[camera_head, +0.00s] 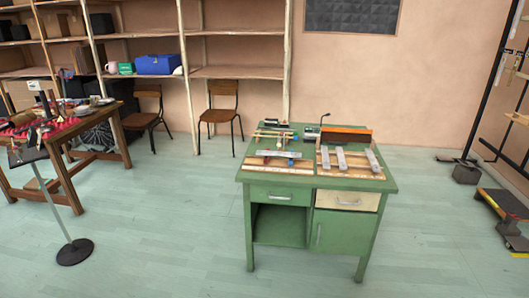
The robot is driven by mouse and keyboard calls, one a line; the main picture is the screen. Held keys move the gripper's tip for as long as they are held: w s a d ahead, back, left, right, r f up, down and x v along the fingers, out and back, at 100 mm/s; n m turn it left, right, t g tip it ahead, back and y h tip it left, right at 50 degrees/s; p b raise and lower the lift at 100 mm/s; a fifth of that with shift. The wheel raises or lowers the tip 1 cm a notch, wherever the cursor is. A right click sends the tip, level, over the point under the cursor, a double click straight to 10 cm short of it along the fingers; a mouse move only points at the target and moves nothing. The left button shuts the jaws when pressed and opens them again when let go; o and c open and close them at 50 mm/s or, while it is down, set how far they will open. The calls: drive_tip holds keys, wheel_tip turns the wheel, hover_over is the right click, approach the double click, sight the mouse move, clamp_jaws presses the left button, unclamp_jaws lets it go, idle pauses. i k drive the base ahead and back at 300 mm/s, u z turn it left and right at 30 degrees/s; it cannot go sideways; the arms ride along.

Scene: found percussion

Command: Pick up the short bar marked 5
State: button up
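A green workbench (386,186) stands in the middle of the room. Three short grey bars lie on a wooden frame at its right: a left bar (325,158), a middle bar (341,158) and a right bar (372,161). A light grey bar (279,154) lies crosswise over another wooden frame (249,162) at the left of the bench top. The markings are too small to read, so I cannot tell which bar is marked 5. My gripper is not in view.
An orange-edged dark piece (346,132) stands behind the bars. A black stand with a round base (75,252) is left of the bench. A cluttered wooden table (90,128) is farther left. Two chairs and shelving line the back wall. Floor around the bench's front is clear.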

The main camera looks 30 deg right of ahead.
sight(260, 152)
drive_tip(key=u, duration=0.45)
drive_tip(key=i, duration=0.85)
drive_tip(key=u, duration=0.35)
drive_tip(key=i, duration=1.7)
drive_tip(key=z, duration=0.55)
drive_tip(key=i, duration=0.65)
drive_tip(key=z, duration=0.8)
drive_tip(key=i, duration=0.6)
drive_tip(key=z, duration=0.35)
